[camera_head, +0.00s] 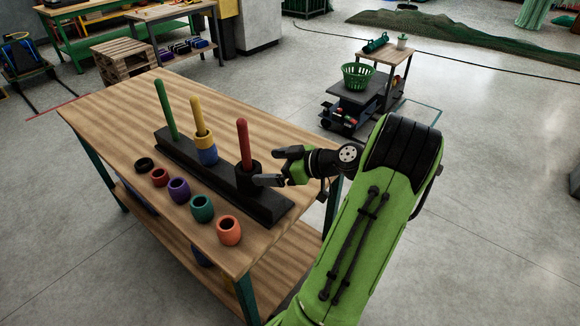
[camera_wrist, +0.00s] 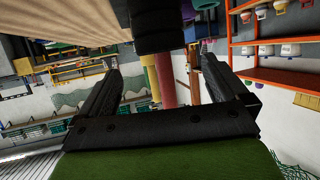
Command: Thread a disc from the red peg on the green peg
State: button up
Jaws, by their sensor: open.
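The red peg (camera_head: 243,132) stands at the right end of a black base (camera_head: 272,200), with a black disc (camera_head: 246,172) low on it. The green peg (camera_head: 164,105) is at the base's far left end and its visible length is bare. My gripper (camera_head: 268,167) is open and empty, close on the right of the red peg, at about the black disc's height. In the wrist view, which looks upside down, the red peg (camera_wrist: 166,84) and black disc (camera_wrist: 158,38) show between and beyond the spread fingers (camera_wrist: 160,70). Whether a finger touches the disc I cannot tell.
The yellow peg (camera_head: 197,112) in the middle carries yellow and blue discs. Several loose discs, such as the orange one (camera_head: 229,230), lie in a row on the wooden table (camera_head: 105,98) before the base. A cart with a green basket (camera_head: 358,76) stands beyond.

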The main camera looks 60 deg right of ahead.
aim_at(252, 167)
jog(key=b+x, duration=0.1)
jog(key=x, duration=0.7)
jog(key=c, duration=1)
jog(key=shift+a+r+p, duration=0.1)
jog(key=shift+r+p, duration=6.1)
jog(key=shift+r, duration=3.4)
jog(key=shift+c, duration=0.2)
